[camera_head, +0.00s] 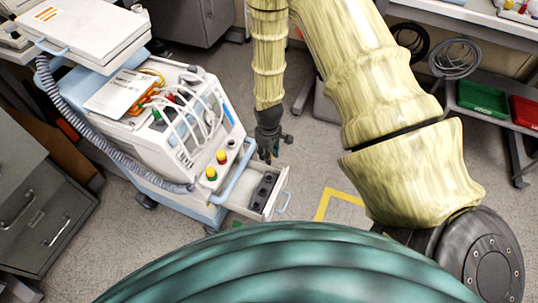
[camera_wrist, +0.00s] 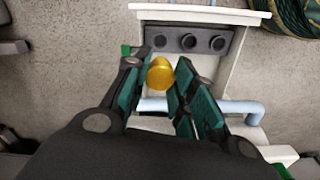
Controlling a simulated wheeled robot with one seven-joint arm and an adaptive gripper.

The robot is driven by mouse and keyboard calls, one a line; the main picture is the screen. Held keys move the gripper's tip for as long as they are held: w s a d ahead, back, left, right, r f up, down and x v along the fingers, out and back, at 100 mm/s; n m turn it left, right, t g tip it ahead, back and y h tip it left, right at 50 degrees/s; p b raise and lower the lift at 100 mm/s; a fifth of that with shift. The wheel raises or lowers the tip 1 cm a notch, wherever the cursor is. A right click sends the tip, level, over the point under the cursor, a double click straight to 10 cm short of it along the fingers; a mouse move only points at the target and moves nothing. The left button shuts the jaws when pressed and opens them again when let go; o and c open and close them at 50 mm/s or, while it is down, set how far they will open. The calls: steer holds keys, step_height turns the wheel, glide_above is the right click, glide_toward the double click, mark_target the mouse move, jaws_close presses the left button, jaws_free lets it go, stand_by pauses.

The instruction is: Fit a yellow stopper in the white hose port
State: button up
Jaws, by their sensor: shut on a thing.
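My gripper (camera_head: 269,155) is above the open drawer, to the right of the white machine. In the wrist view its fingers (camera_wrist: 163,85) are closed around a yellow stopper (camera_wrist: 160,74), which shows between the tips. In the head view the held stopper cannot be made out. On the machine's front edge, a yellow stopper sits on a red port (camera_head: 221,157) and another on a green port (camera_head: 211,174). Behind them is the white hose port (camera_head: 231,144), with a dark top and no yellow on it. My gripper is apart from it, to its right.
The pulled-out drawer (camera_head: 281,190) holds a dark block (camera_wrist: 187,40) with three round holes. A pale blue rail (camera_head: 238,172) runs along the cart's front, close to the ports. White hoses (camera_head: 195,118) loop over the machine's side. The floor to the right is open.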

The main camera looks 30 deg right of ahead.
steer(key=shift+r+p, duration=3.4)
steer(key=shift+r, duration=4.7)
steer(key=shift+w+a+b, duration=1.35)
steer(key=shift+w+a, duration=2.6)
steer(key=shift+a, duration=1.5)
steer(key=shift+f+b, duration=1)
steer(key=shift+f, duration=1.45)
steer(key=shift+f+b, duration=0.45)
steer(key=shift+f, duration=1.2)
steer(key=o, duration=0.8)
steer(key=shift+r, duration=0.1)
step_height(320, 180, up, 12)
